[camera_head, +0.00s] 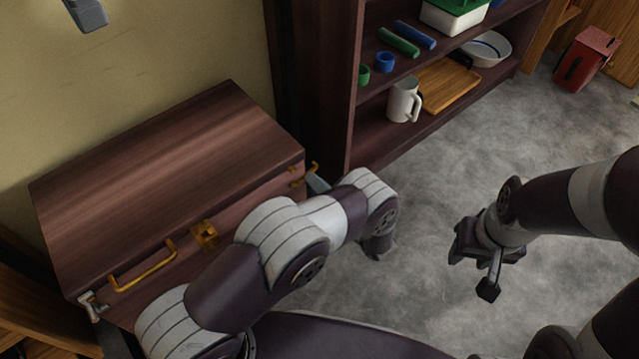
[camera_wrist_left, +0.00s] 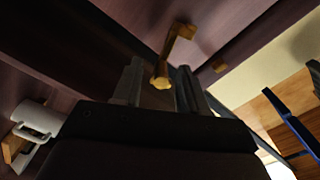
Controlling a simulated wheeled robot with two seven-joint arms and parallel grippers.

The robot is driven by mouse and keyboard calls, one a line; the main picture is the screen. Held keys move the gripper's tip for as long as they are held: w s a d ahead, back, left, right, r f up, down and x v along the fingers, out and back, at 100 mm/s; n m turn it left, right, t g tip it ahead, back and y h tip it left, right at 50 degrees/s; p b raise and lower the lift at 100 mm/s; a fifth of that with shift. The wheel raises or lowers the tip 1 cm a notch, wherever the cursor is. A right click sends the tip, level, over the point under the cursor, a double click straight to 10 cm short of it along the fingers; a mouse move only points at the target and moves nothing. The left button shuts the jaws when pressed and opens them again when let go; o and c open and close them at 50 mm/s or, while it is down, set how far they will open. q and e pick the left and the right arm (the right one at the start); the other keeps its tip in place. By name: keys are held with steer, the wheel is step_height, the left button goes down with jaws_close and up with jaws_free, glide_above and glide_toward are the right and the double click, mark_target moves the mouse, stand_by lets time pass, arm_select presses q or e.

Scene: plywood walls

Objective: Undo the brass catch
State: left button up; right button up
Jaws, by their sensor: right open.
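A dark reddish wooden chest (camera_head: 165,185) stands against the wall at the left. A brass catch (camera_head: 313,168) with an arm and a small knob is at its right end. In the left wrist view the brass catch (camera_wrist_left: 180,36) hangs with its rounded knob between my fingers. My left gripper (camera_head: 317,183) is at that end of the chest, partly hidden behind its own arm. Its fingers (camera_wrist_left: 160,88) are a little apart around the knob; whether they touch it is unclear. My right gripper (camera_head: 475,268) is open and empty above the floor at the right.
The chest front has a brass hasp (camera_head: 205,235), a brass handle (camera_head: 146,268) and a silver fitting (camera_head: 92,306). A dark shelf unit (camera_head: 315,95) stands close beside the catch, with a mug (camera_head: 403,100) and other items. Grey floor (camera_head: 430,180) is clear between my arms.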

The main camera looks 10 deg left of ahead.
arm_select(q)
steer(key=p+v, duration=0.3)
steer(key=v, duration=0.9)
steer(key=shift+s+d, duration=0.25)
steer(key=shift+s, duration=0.05)
